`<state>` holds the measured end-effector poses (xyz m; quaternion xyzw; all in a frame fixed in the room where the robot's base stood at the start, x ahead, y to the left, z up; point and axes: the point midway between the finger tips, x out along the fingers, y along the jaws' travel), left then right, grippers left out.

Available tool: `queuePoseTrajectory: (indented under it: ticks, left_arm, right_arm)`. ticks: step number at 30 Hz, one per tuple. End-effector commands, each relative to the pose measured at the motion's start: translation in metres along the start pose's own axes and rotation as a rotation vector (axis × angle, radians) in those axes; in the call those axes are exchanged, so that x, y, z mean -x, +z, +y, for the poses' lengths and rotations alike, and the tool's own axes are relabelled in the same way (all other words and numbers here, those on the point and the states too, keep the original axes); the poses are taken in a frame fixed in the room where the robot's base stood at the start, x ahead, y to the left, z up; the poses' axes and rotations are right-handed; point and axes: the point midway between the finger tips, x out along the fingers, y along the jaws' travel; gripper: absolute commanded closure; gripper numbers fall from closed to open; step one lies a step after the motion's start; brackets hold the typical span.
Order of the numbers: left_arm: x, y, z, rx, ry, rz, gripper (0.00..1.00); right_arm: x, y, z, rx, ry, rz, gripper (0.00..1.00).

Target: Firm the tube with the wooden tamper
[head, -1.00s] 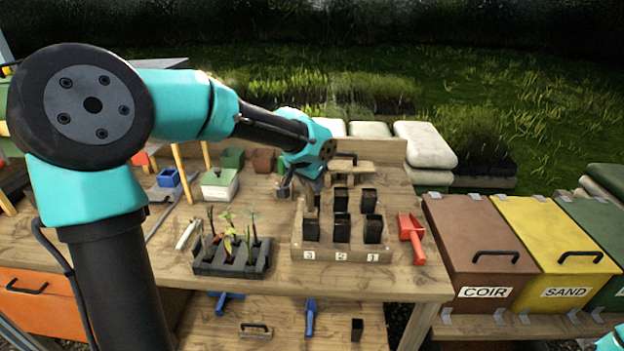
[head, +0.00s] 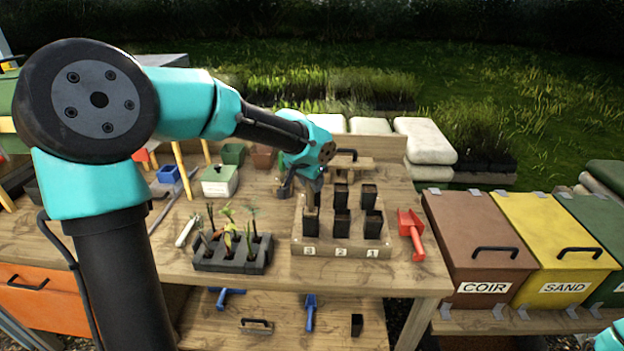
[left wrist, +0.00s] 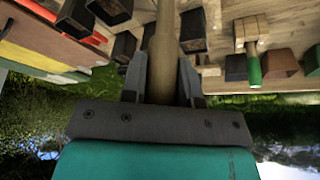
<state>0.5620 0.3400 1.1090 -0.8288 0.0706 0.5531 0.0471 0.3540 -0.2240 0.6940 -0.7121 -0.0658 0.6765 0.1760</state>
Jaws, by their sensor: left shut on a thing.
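My left gripper (head: 312,180) is shut on the wooden tamper (head: 312,199), a pale upright rod. In the left wrist view the tamper (left wrist: 160,45) stands between the two fingers (left wrist: 161,85). Its lower end is at the mouth of the front-left black tube (head: 311,225), above label 3; I cannot tell how deep it reaches. The tubes stand in a wooden rack (head: 340,252) labelled 3, 2, 1. Other black tubes stand beside and behind, partly hidden by the gripper. My right gripper is not in view.
A red scoop (head: 411,232) lies right of the rack. A dark seedling tray (head: 232,262) stands to the left. A wooden block with a dark handle (head: 350,168) is behind. Brown COIR (head: 480,245) and yellow SAND (head: 555,245) bins stand at the right.

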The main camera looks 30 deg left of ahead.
Motion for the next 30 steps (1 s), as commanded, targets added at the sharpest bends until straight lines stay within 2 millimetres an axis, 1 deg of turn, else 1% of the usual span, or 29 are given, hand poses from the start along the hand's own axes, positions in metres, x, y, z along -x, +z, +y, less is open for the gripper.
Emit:
queuePoseTrajectory:
  ticks: [9,30]
  left_arm:
    - [-0.0062,0.0024,-0.0003,0.0,0.0,0.002,1.0]
    - [-0.0101,0.0043,-0.0003,0.0,0.0,0.001,1.0]
  right_arm:
    - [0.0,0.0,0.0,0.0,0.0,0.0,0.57]
    - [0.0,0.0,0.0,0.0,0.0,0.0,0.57]
